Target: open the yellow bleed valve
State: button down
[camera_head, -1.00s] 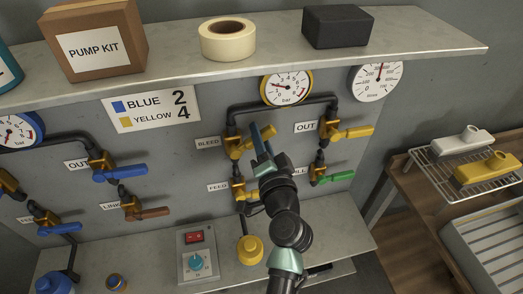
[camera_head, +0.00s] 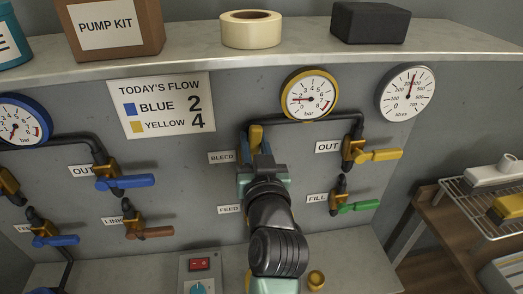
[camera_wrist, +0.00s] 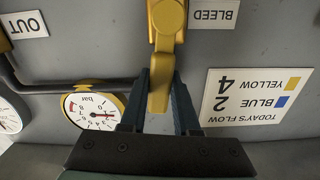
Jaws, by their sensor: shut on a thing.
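The yellow bleed valve's lever (camera_head: 256,136) stands upright beside the BLEED label (camera_head: 222,157), under the yellow-rimmed gauge. My gripper (camera_head: 257,165) is in front of this valve and hides most of its body in the head view. In the upside-down wrist view, the yellow lever (camera_wrist: 160,92) lies between the two fingers of my gripper (camera_wrist: 160,98), which are closed on it. The brass-coloured valve body (camera_wrist: 166,16) shows at the top there. The yellow-rimmed gauge (camera_head: 310,93) reads low, near 2.
A yellow OUT lever (camera_head: 380,155) and a green FILL lever (camera_head: 358,207) stick out to the right of my gripper. The shelf (camera_head: 190,53) overhangs above. A control box (camera_head: 198,264) stands below left. My arm hides the feed valve.

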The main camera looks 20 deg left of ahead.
jog(key=shift+s+a+n+b, duration=0.25)
jog(key=shift+a+n+b, duration=0.15)
jog(key=shift+n, duration=0.3)
jog(key=c, duration=0.6)
grip_release()
jog(key=shift+c, duration=0.2)
jog(key=b+v, duration=0.3)
jog(key=v, duration=1)
